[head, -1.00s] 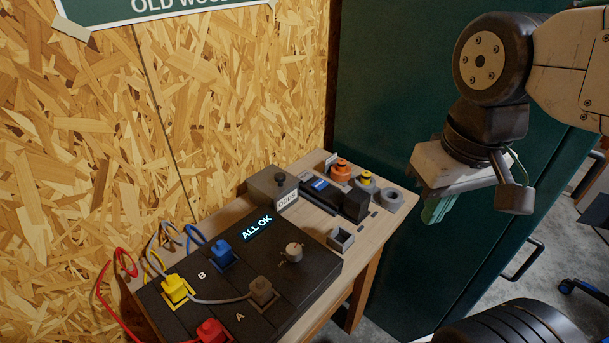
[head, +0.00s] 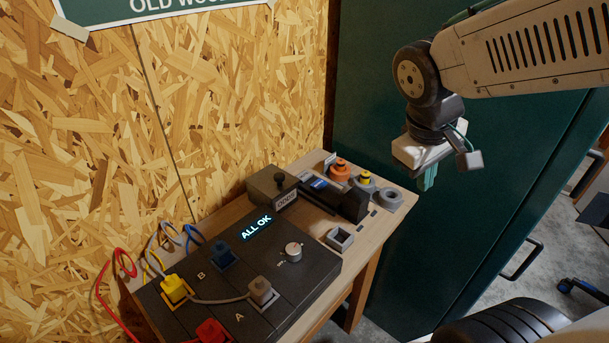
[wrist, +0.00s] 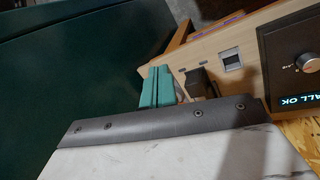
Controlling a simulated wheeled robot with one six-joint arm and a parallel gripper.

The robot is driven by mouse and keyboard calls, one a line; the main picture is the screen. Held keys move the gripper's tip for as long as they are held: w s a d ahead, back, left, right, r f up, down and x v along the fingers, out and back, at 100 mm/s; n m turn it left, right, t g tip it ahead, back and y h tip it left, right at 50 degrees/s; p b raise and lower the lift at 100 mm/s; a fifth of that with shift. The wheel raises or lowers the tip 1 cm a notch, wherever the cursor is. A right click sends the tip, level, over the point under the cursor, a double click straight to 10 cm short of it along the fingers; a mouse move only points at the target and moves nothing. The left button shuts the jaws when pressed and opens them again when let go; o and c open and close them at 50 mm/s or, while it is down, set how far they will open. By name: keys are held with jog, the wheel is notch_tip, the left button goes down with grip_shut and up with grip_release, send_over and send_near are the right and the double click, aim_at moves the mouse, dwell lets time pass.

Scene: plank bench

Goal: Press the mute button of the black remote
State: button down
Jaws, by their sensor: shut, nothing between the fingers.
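I cannot make out a black remote or a mute button for certain in either view. A long dark unit with a small blue patch (head: 319,184) lies at the back of the plank bench, with a black block (head: 352,205) at its right end; no buttons can be told on it. My gripper (head: 428,180) has teal fingers, shut and empty, pointing down above and to the right of the bench's far right end. In the wrist view the shut fingers (wrist: 156,86) show beside a dark block (wrist: 198,84), apparently in front of it in the picture.
A black panel (head: 318,262) with an "ALL OK" display, a knob and coloured plugs with cables fills the bench's near part. A grey square socket (head: 340,239), an orange part (head: 340,170) and a grey ring (head: 390,198) stand farther back. A green cabinet (head: 375,100) stands behind.

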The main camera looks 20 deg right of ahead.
jog(key=w+f+n+t, duration=0.3)
jog(key=w+n+t, duration=0.4)
jog(key=w+n, duration=1.1)
jog(key=n+y, duration=0.9)
jog(key=n, duration=0.5)
send_over(307, 177)
jog(key=shift+d+f+g, duration=0.1)
jog(key=shift+f+g, duration=0.3)
jog(key=shift+f, duration=0.35)
jog(key=shift+f, duration=4.4)
jog(key=shift+f, duration=0.1)
